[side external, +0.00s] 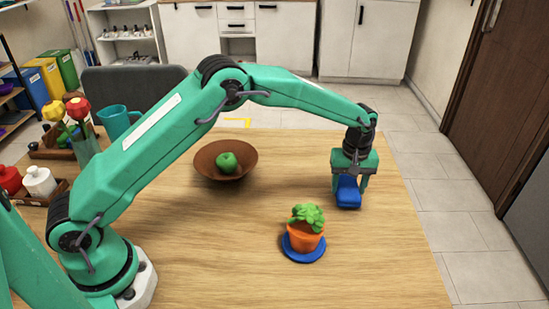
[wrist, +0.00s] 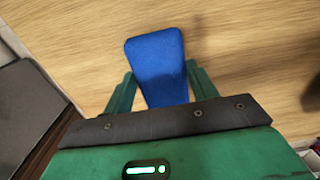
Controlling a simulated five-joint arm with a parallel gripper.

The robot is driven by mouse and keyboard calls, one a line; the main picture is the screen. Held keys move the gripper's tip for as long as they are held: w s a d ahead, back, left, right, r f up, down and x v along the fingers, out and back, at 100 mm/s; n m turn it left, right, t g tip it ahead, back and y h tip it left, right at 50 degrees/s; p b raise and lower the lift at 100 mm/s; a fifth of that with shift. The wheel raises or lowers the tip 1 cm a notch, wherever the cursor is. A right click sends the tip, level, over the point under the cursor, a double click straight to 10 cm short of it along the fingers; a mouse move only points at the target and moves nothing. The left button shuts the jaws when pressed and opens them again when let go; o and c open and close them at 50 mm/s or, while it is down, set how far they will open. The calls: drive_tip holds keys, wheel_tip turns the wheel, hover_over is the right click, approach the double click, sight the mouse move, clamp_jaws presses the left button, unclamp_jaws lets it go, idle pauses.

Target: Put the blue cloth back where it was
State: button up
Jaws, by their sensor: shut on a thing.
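The blue cloth (wrist: 158,65) is a small folded blue piece, held between the two green fingers of my gripper (wrist: 162,88). In the side external view the blue cloth (side external: 348,193) hangs below my gripper (side external: 348,183), over the right part of the wooden table. I cannot tell for sure whether its lower end touches the table top. My gripper points down and is shut on the cloth, with one finger on each side of it.
A potted plant (side external: 305,222) on a blue saucer (side external: 304,256) stands left of and nearer than my gripper. A brown bowl (side external: 208,174) holds a green apple (side external: 227,162). A teal mug (side external: 118,122) and flowers stand far left. The table (side external: 390,260) is bare around the cloth.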

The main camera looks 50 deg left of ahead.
sight(349, 188)
drive_tip(key=shift+f, duration=0.75)
drive_tip(key=shift+f, duration=0.15)
drive_tip(key=o, duration=1)
drive_tip(key=shift+r, duration=6.15)
